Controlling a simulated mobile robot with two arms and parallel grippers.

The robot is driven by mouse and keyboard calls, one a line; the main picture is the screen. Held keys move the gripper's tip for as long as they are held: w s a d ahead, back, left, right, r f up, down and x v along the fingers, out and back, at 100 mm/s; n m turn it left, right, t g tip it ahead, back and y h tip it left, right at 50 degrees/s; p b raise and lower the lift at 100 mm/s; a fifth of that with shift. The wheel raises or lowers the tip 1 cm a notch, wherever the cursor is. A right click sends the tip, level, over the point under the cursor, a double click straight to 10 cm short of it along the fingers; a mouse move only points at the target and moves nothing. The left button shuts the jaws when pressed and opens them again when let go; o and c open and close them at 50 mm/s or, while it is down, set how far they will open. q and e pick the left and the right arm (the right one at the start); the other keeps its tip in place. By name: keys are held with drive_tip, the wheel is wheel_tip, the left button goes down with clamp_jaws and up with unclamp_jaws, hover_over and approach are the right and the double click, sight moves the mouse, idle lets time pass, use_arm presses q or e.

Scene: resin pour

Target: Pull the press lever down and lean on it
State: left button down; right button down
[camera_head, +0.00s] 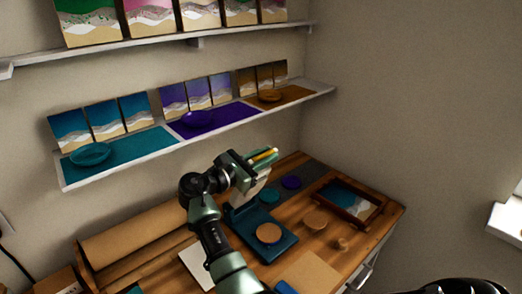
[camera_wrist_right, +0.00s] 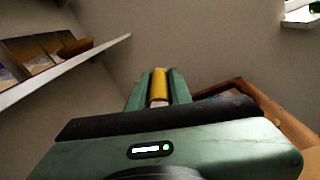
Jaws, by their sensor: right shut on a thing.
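The press (camera_head: 275,246) stands on the wooden workbench, with a dark teal base, a round wooden disc (camera_head: 268,233) on it and a pale upright part behind. Its yellow lever handle (camera_head: 267,154) shows at the top, high above the base. My right gripper (camera_head: 260,158) is shut on this handle. In the right wrist view, the yellow handle (camera_wrist_right: 159,86) lies between the two green fingers of the gripper (camera_wrist_right: 158,92). My arm and gripper hide part of the lever and the press's upper part. My left gripper is not in view.
The workbench (camera_head: 352,246) also holds a framed wave picture (camera_head: 350,200), round coasters (camera_head: 315,218), and a brown paper roll (camera_head: 130,225) at the left. Shelves with pictures and coloured dishes (camera_head: 198,118) run along the wall behind. Walls close in the back corner.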

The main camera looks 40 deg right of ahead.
drive_tip(key=s+f+m+b, duration=0.3)
drive_tip(key=s+f+m, duration=0.3)
drive_tip(key=s+f, duration=0.3)
drive_tip(key=shift+s+d+f+b, duration=0.15)
drive_tip(key=shift+s+d+b, duration=0.25)
drive_tip(key=shift+s, duration=0.6)
drive_tip(key=c, duration=1.3)
unclamp_jaws()
